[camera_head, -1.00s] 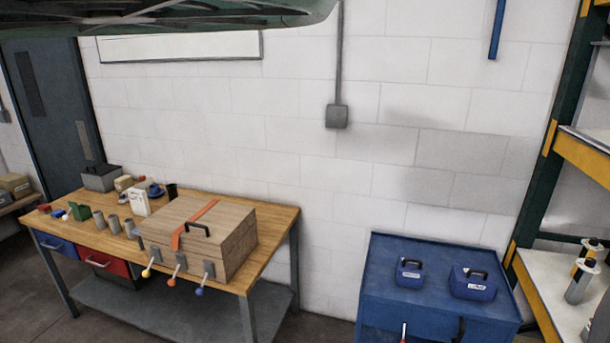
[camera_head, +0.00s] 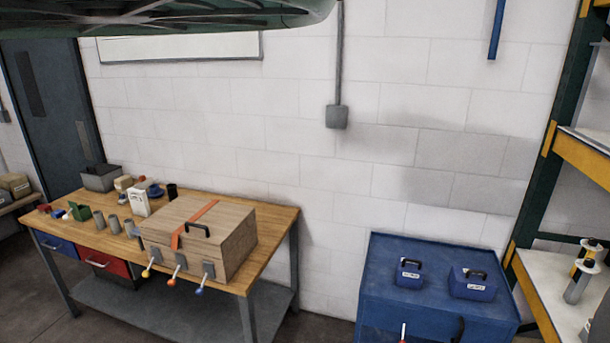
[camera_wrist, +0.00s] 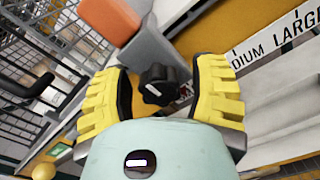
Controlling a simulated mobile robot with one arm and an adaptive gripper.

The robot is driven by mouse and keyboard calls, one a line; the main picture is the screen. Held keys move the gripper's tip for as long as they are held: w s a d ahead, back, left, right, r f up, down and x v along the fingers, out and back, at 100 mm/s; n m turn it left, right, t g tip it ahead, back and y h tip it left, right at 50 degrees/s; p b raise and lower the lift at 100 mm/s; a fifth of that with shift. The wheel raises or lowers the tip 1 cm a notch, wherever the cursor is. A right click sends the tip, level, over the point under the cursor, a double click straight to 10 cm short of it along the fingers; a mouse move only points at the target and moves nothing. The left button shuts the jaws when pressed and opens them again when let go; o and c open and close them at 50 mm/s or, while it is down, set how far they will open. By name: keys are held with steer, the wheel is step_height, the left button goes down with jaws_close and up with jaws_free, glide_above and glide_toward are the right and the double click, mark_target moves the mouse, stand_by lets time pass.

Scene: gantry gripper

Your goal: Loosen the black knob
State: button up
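The black knob (camera_wrist: 156,86) shows in the wrist view, a lobed dark knob at the end of a grey part with an orange end (camera_wrist: 110,18). My gripper (camera_wrist: 160,74) has two yellow ribbed fingers with dark inner pads. It is open, with one finger on each side of the knob and a visible gap on both sides. How deep the knob sits between the fingers I cannot tell. Neither the gripper nor the black knob can be made out in the head view.
In the wrist view a panel lettered "DIUM LARGE" (camera_wrist: 275,48) lies close to the right finger, and wire shelving (camera_wrist: 45,60) stands at left. The head view shows a workbench (camera_head: 270,222) with a wooden box and a blue cabinet (camera_head: 425,310).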

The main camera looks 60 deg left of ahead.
steer(key=shift+o, duration=0.7)
steer(key=shift+a, duration=0.1)
steer(key=v, duration=1.2)
